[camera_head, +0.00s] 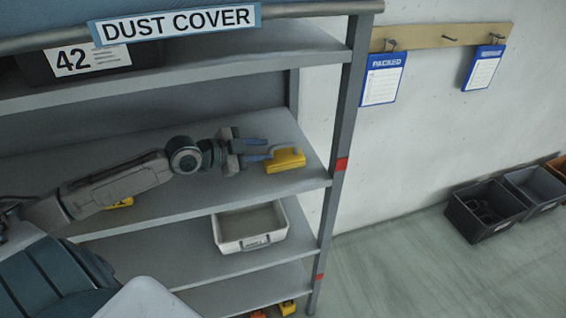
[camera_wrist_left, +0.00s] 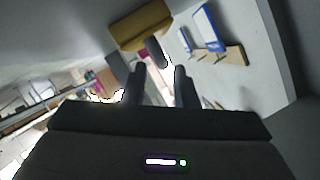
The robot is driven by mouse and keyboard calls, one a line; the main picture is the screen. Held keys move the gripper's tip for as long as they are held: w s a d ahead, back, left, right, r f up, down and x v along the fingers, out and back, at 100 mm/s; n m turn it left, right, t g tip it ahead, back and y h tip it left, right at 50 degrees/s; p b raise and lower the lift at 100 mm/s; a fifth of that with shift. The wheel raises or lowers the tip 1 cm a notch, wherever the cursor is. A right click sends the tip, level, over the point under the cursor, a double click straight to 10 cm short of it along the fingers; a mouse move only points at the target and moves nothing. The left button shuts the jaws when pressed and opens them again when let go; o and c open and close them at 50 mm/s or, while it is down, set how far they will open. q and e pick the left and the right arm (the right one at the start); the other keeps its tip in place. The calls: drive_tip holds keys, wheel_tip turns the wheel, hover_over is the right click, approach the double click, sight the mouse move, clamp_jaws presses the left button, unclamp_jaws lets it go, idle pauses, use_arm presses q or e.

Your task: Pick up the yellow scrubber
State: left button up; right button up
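The yellow scrubber (camera_head: 287,160) lies near the right end of the grey shelf, under the shelf marked 42. My left gripper (camera_head: 267,149) reaches in from the left, its fingers pointing at the scrubber. The fingers are apart with nothing between them. In the left wrist view, the scrubber (camera_wrist_left: 141,25) is ahead of the two spread fingertips (camera_wrist_left: 160,72), slightly left of their middle. A dark bar-like part juts from it toward the fingers. I cannot tell whether a fingertip touches it. My right gripper is not in view.
A shelf post (camera_head: 340,150) with red bands stands right of the scrubber. The upper shelf (camera_head: 200,72) is above my arm. A white bin (camera_head: 249,243) sits one shelf below. Another yellow item (camera_head: 120,203) lies by my forearm. Dark crates (camera_head: 484,210) stand on the floor at right.

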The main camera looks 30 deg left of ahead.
sight(275, 146)
use_arm(q)
drive_tip(key=shift+w+d+p, duration=0.35)
drive_tip(key=shift+w+d, duration=0.1)
drive_tip(key=shift+w, duration=0.3)
drive_tip(key=shift+r+p+x, duration=0.25)
drive_tip(key=shift+p+x, duration=0.3)
drive_tip(key=shift+x, duration=0.45)
drive_tip(key=shift+p+x, duration=0.3)
drive_tip(key=shift+x, duration=0.75)
drive_tip(key=shift+f, duration=0.15)
drive_tip(key=shift+c, duration=0.3)
clamp_jaws()
